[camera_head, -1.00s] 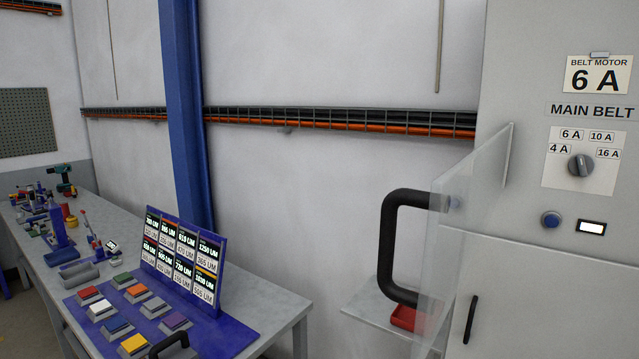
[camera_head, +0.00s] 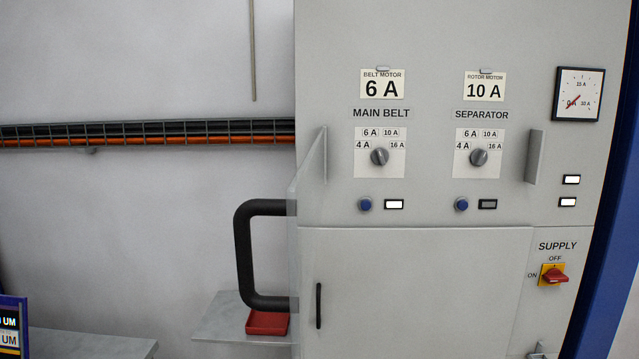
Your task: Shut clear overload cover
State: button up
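The clear overload cover (camera_head: 308,178) stands swung open at the left side of the grey control cabinet (camera_head: 420,270), seen nearly edge-on. Its thick black handle (camera_head: 243,255) sticks out to the left of the cabinet. The panel the cover belongs to is bare: the MAIN BELT dial (camera_head: 379,157) and the SEPARATOR dial (camera_head: 479,157) are exposed. A small grey upright bracket (camera_head: 535,157) stands to the right of the dials. My gripper is not in view.
A small shelf (camera_head: 220,318) with a red tray (camera_head: 267,322) sits left of the cabinet, below the handle. The red SUPPLY switch (camera_head: 554,276) is at lower right. A bench corner (camera_head: 80,343) shows at lower left. The wall in front of the handle's left is clear.

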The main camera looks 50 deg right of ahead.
aim_at(308, 206)
jog(key=i+j+z, duration=0.1)
jog(key=z, duration=0.35)
jog(key=j+z, duration=0.15)
jog(key=z, duration=0.35)
jog(key=i+j+z, duration=0.1)
jog(key=z, duration=0.35)
jog(key=j+z, duration=0.3)
jog(key=z, duration=0.2)
jog(key=j+z, duration=0.2)
jog(key=z, duration=0.25)
